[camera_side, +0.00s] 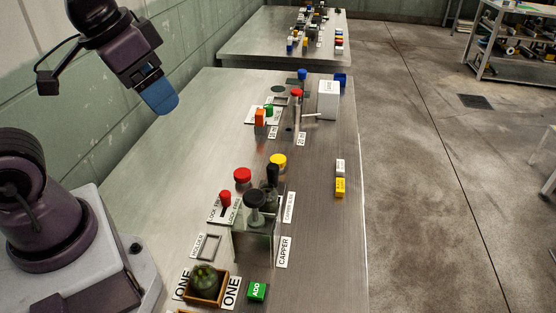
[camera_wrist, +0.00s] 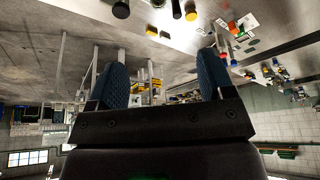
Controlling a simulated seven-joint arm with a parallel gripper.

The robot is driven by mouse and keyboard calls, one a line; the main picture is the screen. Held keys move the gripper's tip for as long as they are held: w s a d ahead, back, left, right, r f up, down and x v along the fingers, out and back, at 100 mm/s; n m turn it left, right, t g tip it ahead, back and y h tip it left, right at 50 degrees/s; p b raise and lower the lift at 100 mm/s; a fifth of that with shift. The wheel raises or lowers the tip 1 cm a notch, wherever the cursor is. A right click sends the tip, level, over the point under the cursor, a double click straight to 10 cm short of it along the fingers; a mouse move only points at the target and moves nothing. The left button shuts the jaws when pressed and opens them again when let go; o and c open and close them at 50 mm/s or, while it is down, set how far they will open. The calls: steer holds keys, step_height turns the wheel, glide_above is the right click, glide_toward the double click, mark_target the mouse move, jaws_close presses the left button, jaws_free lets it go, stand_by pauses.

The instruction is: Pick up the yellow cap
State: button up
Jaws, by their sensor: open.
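The yellow cap (camera_side: 278,159) is a round disc near the middle of the near steel table in the side view, behind the black knobs of the capper (camera_side: 253,235) and right of a red cap (camera_side: 242,175). My gripper (camera_side: 161,98) is high at the upper left of the side view, well apart from the cap, with its blue fingers overlapping in that view. In the wrist view, the two blue fingers of my gripper (camera_wrist: 163,72) stand wide apart with nothing held between them. I cannot tell for sure which small yellow thing there is the cap.
A red-topped lever (camera_side: 225,199) stands left of the capper. A wooden box (camera_side: 205,286) holding a green round thing and a green ADD block (camera_side: 257,291) are in front. A white box (camera_side: 328,99) stands farther back. The table's left-middle area is clear.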

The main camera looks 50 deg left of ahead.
steer(key=w+a+f+g, duration=0.2)
steer(key=w+f, duration=0.1)
steer(key=w, duration=0.4)
steer(key=m+g, duration=0.2)
steer(key=m, duration=1.2)
glide_above(277, 158)
step_height(277, 158, down, 16)
steer(key=f, duration=0.7)
steer(key=shift+s+a+f, duration=0.1)
steer(key=shift+s+f, duration=0.15)
steer(key=shift+s, duration=0.05)
steer(key=shift+w+f, duration=0.15)
steer(key=shift+f, duration=1.2)
steer(key=shift+w+f, duration=0.15)
steer(key=shift+f, duration=1.15)
steer(key=shift+c, duration=0.4)
steer(key=c, duration=0.9)
